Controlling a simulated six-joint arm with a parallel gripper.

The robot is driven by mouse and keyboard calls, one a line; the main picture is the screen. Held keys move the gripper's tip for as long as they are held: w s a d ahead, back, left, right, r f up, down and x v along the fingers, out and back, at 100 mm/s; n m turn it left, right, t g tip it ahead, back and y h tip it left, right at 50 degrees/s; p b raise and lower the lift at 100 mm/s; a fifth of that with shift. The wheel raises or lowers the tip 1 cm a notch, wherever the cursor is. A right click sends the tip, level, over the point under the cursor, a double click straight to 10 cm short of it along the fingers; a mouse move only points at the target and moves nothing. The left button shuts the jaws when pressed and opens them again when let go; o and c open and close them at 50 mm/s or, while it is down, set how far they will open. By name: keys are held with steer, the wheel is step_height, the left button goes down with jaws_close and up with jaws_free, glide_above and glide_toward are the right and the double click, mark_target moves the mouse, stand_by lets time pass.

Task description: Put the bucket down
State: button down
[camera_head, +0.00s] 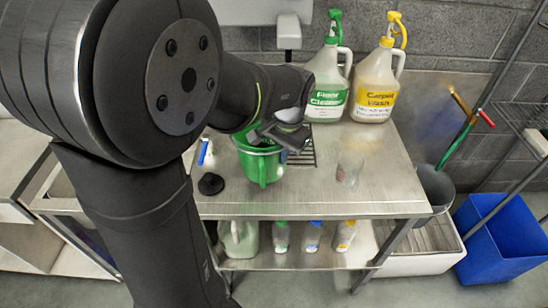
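A green bucket (262,164) is on or just above the steel table, left of its middle; I cannot tell whether its base touches the top. My gripper (284,140) is at the bucket's upper right rim. My arm comes in from the upper left and covers part of the view. The fingers are small and partly hidden, so I cannot tell whether they are closed on the rim. The steel table (390,190) has bare room to the right of the bucket.
A floor cleaner jug (328,85) and a carpet wash jug (375,85) stand at the table's back. A clear glass (349,170) stands to the right. A black round piece (211,184) lies to the left. A blue bin (500,240) is on the floor. Several bottles fill the lower shelf.

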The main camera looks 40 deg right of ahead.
steer(key=shift+f, duration=2.1)
steer(key=shift+f, duration=0.25)
steer(key=c, duration=1.6)
jaws_free()
steer(key=shift+f, duration=0.1)
steer(key=shift+c, duration=0.2)
step_height(320, 180, up, 13)
steer(key=s, duration=0.1)
steer(key=shift+d, duration=0.15)
steer(key=shift+s, duration=0.1)
